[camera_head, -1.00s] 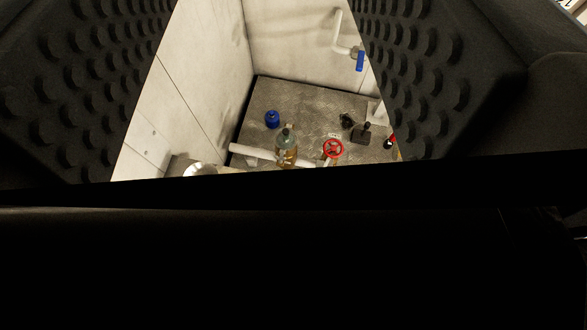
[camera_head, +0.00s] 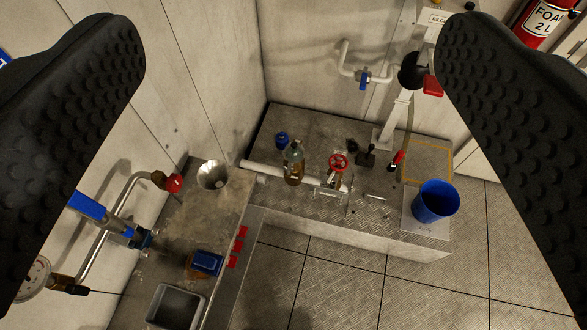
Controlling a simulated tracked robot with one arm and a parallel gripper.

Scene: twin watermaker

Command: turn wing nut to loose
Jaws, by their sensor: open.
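My gripper (camera_head: 290,48) is open and empty, with its two black studded fingers far apart at the left and right sides of the view. The floor and benches show between and beyond the fingers. I cannot make out a wing nut for certain at this size. A red handwheel (camera_head: 338,162) sits on pipework on the far low platform (camera_head: 275,200). Small black fittings (camera_head: 366,157) stand just right of it. A blue-handled valve (camera_head: 100,210) and a pipe are at the left, partly behind the left finger.
On the platform are a brown bottle (camera_head: 294,165), a small blue container (camera_head: 282,140) and a blue bucket (camera_head: 436,202). The left bench holds a metal funnel (camera_head: 212,175), a blue box (camera_head: 207,262) and a grey tray (camera_head: 176,306). The tiled floor (camera_head: 340,285) is clear.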

